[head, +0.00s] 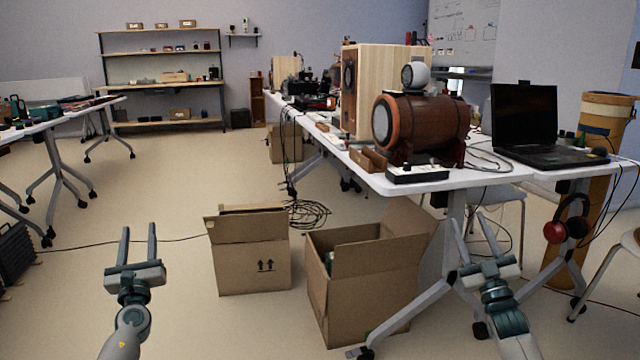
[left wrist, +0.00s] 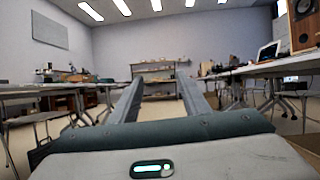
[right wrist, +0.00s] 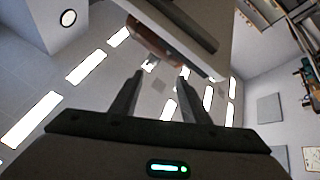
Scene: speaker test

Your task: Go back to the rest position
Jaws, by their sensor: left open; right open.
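My left gripper (head: 138,246) is open and empty above the floor at the lower left of the head view. Its two fingers also show apart in the left wrist view (left wrist: 160,98), with nothing between them. My right gripper (head: 474,240) is open and empty at the lower right, in front of the white table's (head: 440,182) near edge. Its fingers also show apart in the right wrist view (right wrist: 155,98), which looks up toward the ceiling lights.
A wooden barrel-shaped speaker (head: 425,128), a tall wooden speaker (head: 368,85) and a laptop (head: 524,115) stand on the table. Two cardboard boxes, one (head: 250,262) near the middle and an open one (head: 345,300), sit on the floor. Red headphones (head: 555,231) hang at the table edge.

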